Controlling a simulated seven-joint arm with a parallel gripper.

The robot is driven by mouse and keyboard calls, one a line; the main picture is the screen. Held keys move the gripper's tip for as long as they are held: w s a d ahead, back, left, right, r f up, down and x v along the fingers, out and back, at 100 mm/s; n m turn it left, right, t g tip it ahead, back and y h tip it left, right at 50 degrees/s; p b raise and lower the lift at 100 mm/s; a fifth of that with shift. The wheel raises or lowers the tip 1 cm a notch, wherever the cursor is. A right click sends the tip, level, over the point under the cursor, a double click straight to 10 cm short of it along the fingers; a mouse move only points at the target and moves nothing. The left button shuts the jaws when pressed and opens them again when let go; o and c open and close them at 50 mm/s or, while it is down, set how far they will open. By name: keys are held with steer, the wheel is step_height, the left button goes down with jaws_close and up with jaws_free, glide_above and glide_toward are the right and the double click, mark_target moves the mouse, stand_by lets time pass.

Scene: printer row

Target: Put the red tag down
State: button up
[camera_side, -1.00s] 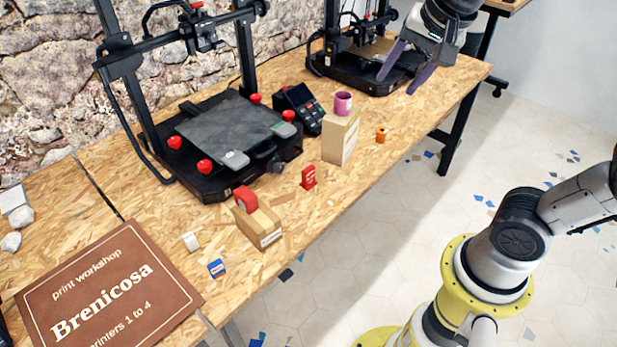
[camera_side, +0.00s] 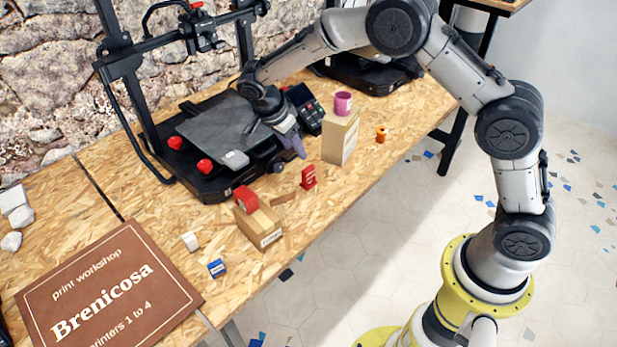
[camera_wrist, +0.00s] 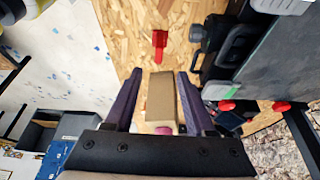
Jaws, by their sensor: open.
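The red tag (camera_side: 308,178) stands upright on the wooden table, in front of the nearer printer. In the wrist view the red tag (camera_wrist: 160,45) shows on the wood beyond my fingertips. My gripper (camera_side: 298,150), with purple fingers, is above the printer's front right corner, apart from the tag. In the wrist view my gripper (camera_wrist: 159,74) is open, with nothing held between its fingers.
A tall cardboard box (camera_side: 340,143) with a purple cup (camera_side: 343,104) on top stands right of the tag; an orange piece (camera_side: 380,135) is beyond it. The printer (camera_side: 215,187) stands behind.

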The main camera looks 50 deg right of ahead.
mark_target(307, 169)
steer(key=x, duration=1.3)
steer(key=shift+s, duration=0.1)
jaws_close()
